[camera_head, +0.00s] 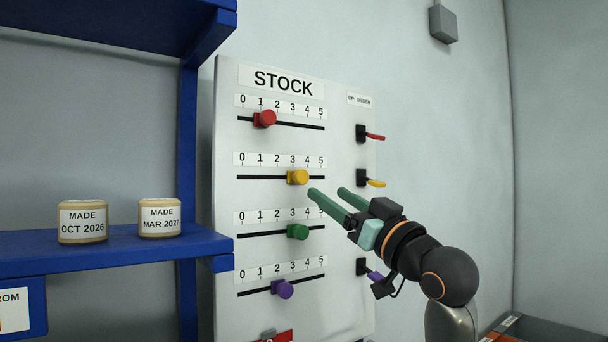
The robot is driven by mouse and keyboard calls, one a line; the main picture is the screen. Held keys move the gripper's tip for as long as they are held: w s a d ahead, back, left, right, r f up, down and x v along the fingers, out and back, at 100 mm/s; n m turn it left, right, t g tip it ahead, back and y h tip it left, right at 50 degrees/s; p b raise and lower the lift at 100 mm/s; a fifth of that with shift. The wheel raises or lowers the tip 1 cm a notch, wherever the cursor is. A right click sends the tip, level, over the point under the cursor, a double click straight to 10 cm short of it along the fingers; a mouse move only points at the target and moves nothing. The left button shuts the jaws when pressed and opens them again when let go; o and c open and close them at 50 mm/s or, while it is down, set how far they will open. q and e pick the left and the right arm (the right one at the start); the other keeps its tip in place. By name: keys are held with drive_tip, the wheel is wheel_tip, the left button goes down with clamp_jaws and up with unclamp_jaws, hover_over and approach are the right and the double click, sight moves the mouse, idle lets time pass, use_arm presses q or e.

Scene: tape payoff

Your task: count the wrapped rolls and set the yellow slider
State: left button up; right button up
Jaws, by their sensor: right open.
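The yellow slider (298,177) sits on the second track of the white STOCK board (228,215), near the 3 on its 0 to 5 scale. Two short beige rolls stand on the blue shelf: one labelled MADE OCT 2026 (82,222), the other MADE MAR 2027 (159,218). I cannot tell clearly whether they are wrapped. My right gripper (329,192) is open and empty, its green fingers just right of and below the yellow slider, seemingly apart from it. My left gripper is out of view.
The red slider (265,118) is near 1, green (298,231) near 3, purple (283,289) near 2. Red (374,137) and yellow (375,183) levers stick out along the board's right side. A blue shelf post (187,130) stands left of the board.

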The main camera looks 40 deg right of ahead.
sight(303, 177)
drive_tip(key=p+x, duration=0.2)
drive_tip(key=x, duration=0.6)
drive_tip(key=shift+w+r, duration=0.1)
drive_tip(key=shift+w, duration=0.35)
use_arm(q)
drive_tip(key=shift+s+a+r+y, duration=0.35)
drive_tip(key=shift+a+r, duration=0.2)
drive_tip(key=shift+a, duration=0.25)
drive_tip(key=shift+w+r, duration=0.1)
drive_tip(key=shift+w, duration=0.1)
use_arm(e)
clamp_jaws()
